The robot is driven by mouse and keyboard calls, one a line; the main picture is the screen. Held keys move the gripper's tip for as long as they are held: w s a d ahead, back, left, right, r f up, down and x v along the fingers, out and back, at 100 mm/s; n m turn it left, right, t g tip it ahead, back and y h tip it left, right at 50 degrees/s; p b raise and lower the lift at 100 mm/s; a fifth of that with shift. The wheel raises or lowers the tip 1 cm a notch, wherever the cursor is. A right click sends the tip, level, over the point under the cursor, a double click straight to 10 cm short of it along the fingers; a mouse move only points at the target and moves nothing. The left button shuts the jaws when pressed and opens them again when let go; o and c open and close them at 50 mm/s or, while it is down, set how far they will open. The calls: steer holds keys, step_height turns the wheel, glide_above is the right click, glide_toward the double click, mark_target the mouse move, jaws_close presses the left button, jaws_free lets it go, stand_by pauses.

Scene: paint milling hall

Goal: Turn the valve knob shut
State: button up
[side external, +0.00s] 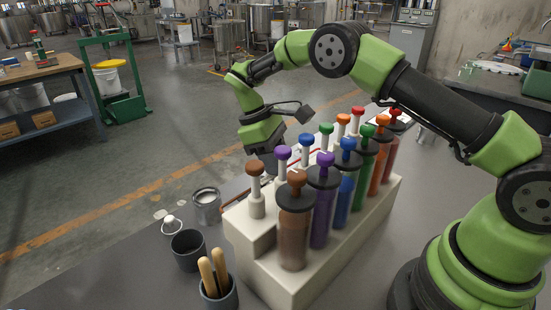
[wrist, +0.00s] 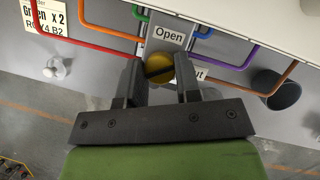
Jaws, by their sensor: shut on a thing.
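The valve knob (wrist: 160,66) is a round yellow-brass knob on the grey front panel in the wrist view. A dark bar crosses its face at a slant. My gripper (wrist: 160,76) has one finger on each side of the knob and is shut on it. An "Open" label (wrist: 169,35) is above the knob. A second label (wrist: 201,74) to the right is partly covered by the right finger; only "ut" shows. In the side external view the knob is hidden, and my gripper's fingers are hidden behind the paint rack (side external: 262,262).
The rack carries several coloured paint tubes (side external: 294,228) with plungers. Left of it are a metal cup of white liquid (side external: 207,207), a dark cup (side external: 188,252) and a cup with wooden handles (side external: 218,291). Coloured pipes (wrist: 239,66) and a card (wrist: 46,17) are on the panel.

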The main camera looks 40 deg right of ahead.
steer(key=m+y, duration=0.1)
steer(key=m, duration=0.2)
steer(key=shift+r+m+y, duration=0.1)
steer(key=shift+m+y, duration=0.2)
steer(key=shift+m, duration=0.1)
steer(key=shift+w+d+m+y, duration=0.15)
steer(key=shift+m+y, duration=0.55)
steer(key=shift+m, duration=1.1)
steer(key=o, duration=0.9)
steer(key=shift+o, duration=0.2)
step_height(320, 180, up, 10)
steer(key=shift+w+d, duration=0.15)
steer(key=shift+w, duration=0.3)
